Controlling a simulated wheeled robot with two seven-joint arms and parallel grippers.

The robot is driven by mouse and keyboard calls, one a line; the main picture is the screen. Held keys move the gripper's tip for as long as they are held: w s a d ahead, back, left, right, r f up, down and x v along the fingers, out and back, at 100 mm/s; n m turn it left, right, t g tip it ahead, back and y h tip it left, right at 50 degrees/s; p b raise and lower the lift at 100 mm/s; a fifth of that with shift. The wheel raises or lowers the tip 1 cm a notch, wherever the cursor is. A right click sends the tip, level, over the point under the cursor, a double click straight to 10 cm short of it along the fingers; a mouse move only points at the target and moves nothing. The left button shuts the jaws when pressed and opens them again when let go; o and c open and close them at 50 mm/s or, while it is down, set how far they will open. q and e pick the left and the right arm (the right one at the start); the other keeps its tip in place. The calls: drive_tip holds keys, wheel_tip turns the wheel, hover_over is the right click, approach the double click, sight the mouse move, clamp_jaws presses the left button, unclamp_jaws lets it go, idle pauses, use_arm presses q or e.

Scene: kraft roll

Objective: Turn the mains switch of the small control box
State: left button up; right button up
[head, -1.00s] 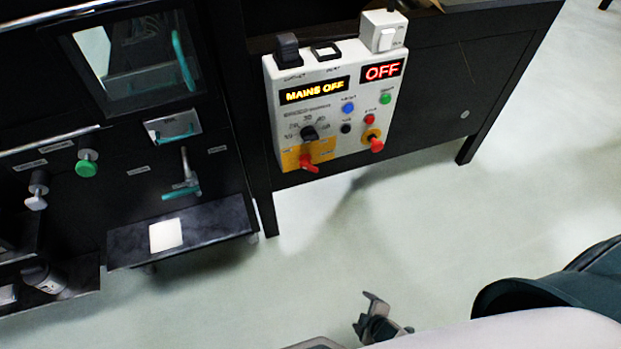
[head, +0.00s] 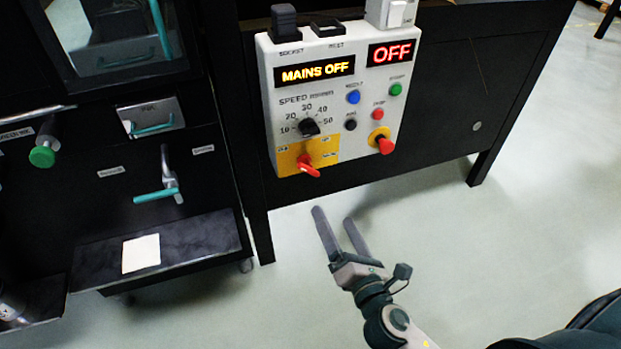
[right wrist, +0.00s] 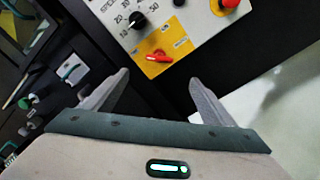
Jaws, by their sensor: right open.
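The small control box (head: 330,105) is a pale panel on the front of a black bench; its displays read "MAINS OFF" and "OFF". The red mains switch (head: 308,166) sits on a yellow plate at the box's lower left. In the right wrist view the red switch (right wrist: 158,56) lies ahead, between and beyond the fingers. My right gripper (head: 335,222) is open and empty, below the box and apart from the switch. Its two fingers also show in the right wrist view (right wrist: 157,92). My left gripper is not in view.
A speed dial (head: 309,127) is just above the yellow plate, and a red emergency button (head: 383,143) is to its right. A black cabinet with a teal-handled lever (head: 166,185) and a low shelf (head: 205,239) stands at left. The floor below the box is clear.

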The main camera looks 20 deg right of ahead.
sight(311, 172)
drive_tip(key=shift+r, duration=0.1)
idle(0.3)
drive_tip(key=w, duration=1.7)
drive_tip(key=shift+w+a, duration=0.2)
drive_tip(key=shift+a, duration=0.1)
drive_tip(key=c, duration=1.1)
